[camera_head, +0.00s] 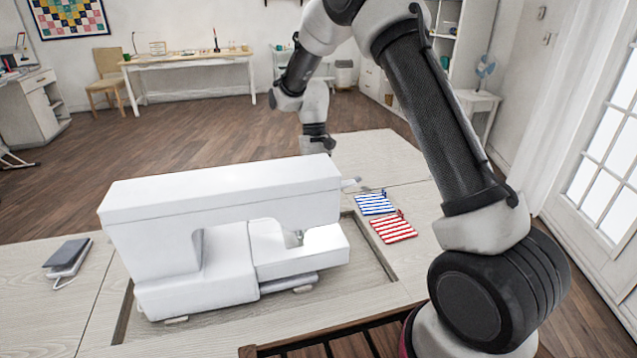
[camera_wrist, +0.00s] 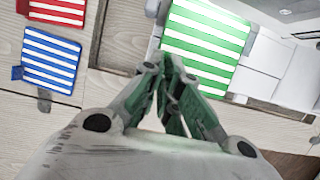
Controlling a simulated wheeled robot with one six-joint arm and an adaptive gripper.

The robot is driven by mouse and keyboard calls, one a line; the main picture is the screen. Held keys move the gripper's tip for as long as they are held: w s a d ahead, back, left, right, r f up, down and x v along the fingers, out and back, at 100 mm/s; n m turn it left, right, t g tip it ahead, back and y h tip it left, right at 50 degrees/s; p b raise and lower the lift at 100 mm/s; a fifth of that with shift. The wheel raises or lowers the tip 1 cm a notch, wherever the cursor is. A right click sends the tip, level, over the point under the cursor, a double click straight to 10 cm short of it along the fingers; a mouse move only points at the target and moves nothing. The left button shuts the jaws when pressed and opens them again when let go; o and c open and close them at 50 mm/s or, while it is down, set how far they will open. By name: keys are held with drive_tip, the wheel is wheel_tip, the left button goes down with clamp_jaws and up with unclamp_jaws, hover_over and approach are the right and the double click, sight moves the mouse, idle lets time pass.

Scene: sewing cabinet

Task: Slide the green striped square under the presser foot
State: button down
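The green striped square (camera_wrist: 207,45) shows in the wrist view, brightly lit, lying by the white machine parts. My gripper (camera_wrist: 167,66) is at its near left edge, its fingers drawn together there. They appear closed on that edge, though the fingers hide the contact itself. In the head view the white sewing machine (camera_head: 225,195) stands in its table recess and hides the green square and my fingertips. My wrist comes down behind the machine. The presser foot area (camera_head: 297,238) is a small grey part under the machine's head; its details are too small to tell.
A blue striped square (camera_head: 375,204) and a red striped square (camera_head: 393,229) lie on the table right of the machine. A grey book-like object (camera_head: 67,256) lies at the left. The recess edge (camera_head: 375,255) surrounds the machine. Bare tabletop (camera_head: 375,155) lies behind.

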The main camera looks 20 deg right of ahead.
drive_tip(key=shift+f, duration=0.3)
drive_tip(key=shift+s, duration=0.3)
idle(0.8)
drive_tip(key=shift+s, duration=0.85)
drive_tip(key=shift+s, duration=0.15)
drive_tip(key=shift+s, duration=0.65)
drive_tip(key=shift+f, duration=0.1)
drive_tip(key=c, duration=1.6)
unclamp_jaws()
drive_tip(key=shift+o, duration=0.2)
